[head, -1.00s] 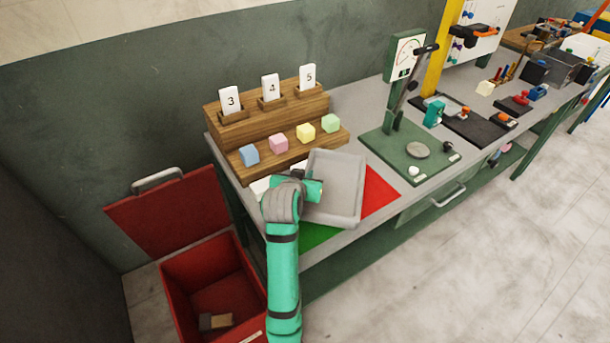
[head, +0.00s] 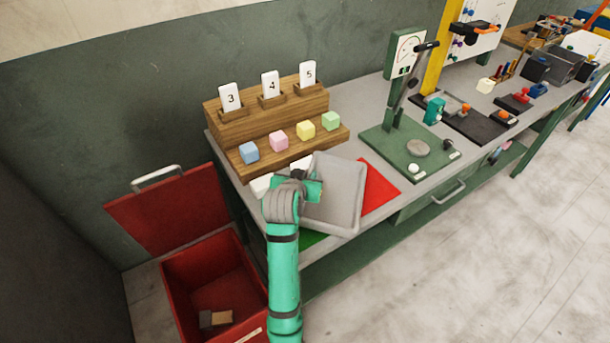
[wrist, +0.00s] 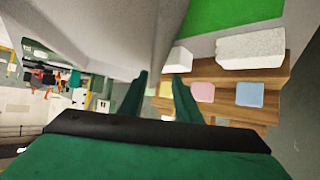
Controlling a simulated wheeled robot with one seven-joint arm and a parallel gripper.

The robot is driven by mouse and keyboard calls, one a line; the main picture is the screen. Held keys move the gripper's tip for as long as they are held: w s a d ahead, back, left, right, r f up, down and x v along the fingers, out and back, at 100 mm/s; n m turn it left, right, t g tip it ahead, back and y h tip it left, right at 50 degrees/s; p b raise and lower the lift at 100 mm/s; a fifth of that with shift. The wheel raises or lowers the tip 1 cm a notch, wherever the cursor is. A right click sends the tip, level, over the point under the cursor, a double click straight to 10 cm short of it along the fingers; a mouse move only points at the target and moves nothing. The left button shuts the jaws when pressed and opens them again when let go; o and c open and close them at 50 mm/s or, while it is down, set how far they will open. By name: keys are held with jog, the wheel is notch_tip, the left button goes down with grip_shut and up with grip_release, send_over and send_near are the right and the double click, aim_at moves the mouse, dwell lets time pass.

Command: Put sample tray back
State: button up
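The grey sample tray (head: 338,195) is at the near left of the bench, over the border of a red mat (head: 378,190) and a green mat (head: 312,238). It looks empty and slightly tilted; I cannot tell how far it is off the bench. My gripper (head: 314,190) is at the tray's left side. In the wrist view my gripper's fingers (wrist: 162,88) stand on either side of the tray's wall (wrist: 160,40), close around it. The wrist view also shows the green mat (wrist: 225,14).
White foam blocks (head: 262,185) lie left of the tray. Behind stands a wooden step rack (head: 222,134) with coloured cubes and numbered cards. A green press (head: 415,165) stands to the right. An open red bin (head: 190,270) is on the floor at left.

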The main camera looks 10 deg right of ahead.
jog(key=shift+r, duration=0.2)
jog(key=v, duration=1.2)
jog(key=shift+r, duration=0.35)
jog(key=shift+s, duration=0.1)
